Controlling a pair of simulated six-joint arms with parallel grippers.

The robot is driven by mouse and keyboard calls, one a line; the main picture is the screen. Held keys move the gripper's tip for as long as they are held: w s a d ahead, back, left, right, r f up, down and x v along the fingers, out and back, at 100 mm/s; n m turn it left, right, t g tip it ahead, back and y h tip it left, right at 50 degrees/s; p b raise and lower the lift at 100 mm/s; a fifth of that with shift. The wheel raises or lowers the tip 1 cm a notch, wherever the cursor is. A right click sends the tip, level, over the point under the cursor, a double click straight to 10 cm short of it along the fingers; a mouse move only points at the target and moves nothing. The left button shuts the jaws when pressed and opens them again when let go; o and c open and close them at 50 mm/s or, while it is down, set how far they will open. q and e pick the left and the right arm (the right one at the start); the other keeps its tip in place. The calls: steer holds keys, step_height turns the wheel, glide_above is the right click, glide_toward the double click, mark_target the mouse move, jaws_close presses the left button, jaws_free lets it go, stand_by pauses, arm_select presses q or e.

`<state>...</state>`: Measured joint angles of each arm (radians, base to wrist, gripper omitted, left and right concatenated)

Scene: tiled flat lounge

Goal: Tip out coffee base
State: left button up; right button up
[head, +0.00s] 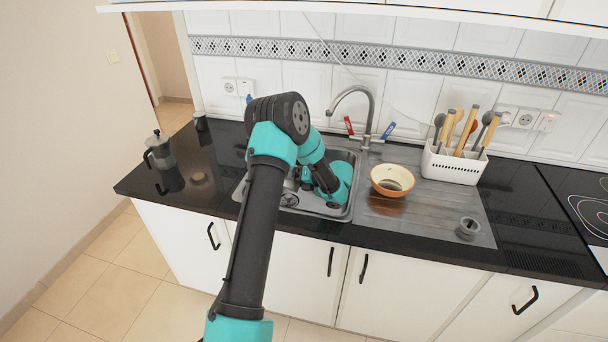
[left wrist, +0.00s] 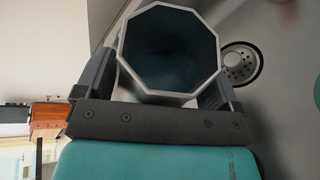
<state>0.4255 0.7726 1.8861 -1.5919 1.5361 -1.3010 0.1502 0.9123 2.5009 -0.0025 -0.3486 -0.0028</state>
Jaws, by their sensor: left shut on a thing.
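The coffee base (left wrist: 168,52) is a grey eight-sided metal pot part, seen end-on in the left wrist view. Its pale rim surrounds a dark bluish middle; I cannot tell whether any coffee is in it. My left gripper (left wrist: 160,95) is shut on it, with one finger on each side. In the head view my left arm reaches down into the sink (head: 346,212), and the arm hides most of the gripper and the base. The sink drain (left wrist: 240,66) shows beside the base. My right gripper is in neither view.
A moka pot top (head: 160,152) and a dark cup (head: 200,121) stand on the left counter near a small round disc (head: 198,177). An orange-rimmed bowl (head: 392,180), a grey funnel (head: 468,228) and a utensil holder (head: 452,166) stand right of the sink. The tap (head: 368,105) rises behind it.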

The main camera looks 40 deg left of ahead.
arm_select(q)
steer(key=shift+w+r+m+g+p, duration=0.15)
steer(key=shift+r+m+g+p, duration=0.45)
steer(key=shift+r+m+g, duration=0.65)
stand_by(1.4)
